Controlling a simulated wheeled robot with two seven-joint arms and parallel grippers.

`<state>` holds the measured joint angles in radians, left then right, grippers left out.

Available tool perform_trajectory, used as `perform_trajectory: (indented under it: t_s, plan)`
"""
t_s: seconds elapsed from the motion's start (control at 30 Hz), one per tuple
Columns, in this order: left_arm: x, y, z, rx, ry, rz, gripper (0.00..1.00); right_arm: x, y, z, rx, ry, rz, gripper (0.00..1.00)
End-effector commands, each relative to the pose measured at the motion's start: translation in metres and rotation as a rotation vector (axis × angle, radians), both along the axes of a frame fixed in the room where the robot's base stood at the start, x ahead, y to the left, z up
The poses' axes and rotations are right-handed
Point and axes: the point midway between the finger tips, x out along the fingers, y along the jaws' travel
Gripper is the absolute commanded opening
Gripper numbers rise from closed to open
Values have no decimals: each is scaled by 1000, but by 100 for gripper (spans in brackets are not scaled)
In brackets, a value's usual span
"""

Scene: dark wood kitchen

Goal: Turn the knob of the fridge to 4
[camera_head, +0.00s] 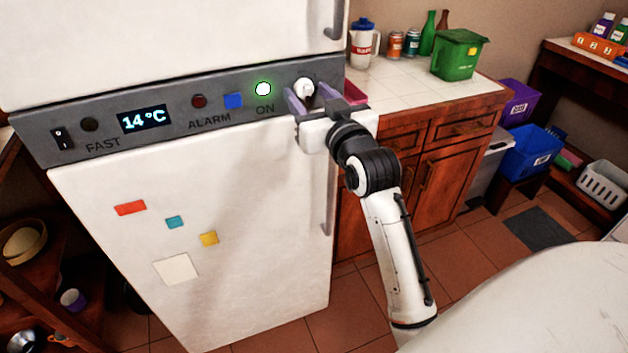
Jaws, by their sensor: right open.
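The white fridge (110,260) stands at the left with a grey control panel (180,122) across it. The panel has a display (145,120) reading 14°C, a lit green ON light (263,89), a blue square and a red alarm light. The white knob (304,88) is at the panel's right end. My right gripper (305,98) is open at the knob, its fingers on either side of it. I cannot tell whether the fingers touch it. Any numbers around the knob are hidden or too small to read. My left gripper is not in view.
A fridge door handle (328,195) runs down below my right gripper. A tiled counter (405,85) with a green bin (457,54), a pitcher (363,43), cans and bottles stands to the right. Coloured bins sit farther right. The floor (480,240) in front of the cabinets is clear.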

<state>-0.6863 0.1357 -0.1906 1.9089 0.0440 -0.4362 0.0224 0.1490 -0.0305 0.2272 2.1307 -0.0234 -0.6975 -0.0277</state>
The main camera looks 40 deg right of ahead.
Motion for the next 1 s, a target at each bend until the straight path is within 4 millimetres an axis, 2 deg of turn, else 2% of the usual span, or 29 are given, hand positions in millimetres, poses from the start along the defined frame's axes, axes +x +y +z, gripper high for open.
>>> perform_trajectory:
  t_s: [0.17, 0.4, 0.7, 1.0]
  plan:
    - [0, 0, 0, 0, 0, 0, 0, 0, -1, 0, -288, 68, 0, 48]
    - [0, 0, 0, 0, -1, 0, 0, 0, -2, 1, -869, 209, 0, 48]
    - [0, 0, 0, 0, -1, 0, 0, -1, -2, 2, -1523, 364, -1, 48]
    - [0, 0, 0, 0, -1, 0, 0, 0, -2, 3, -2082, 500, -1, 48]
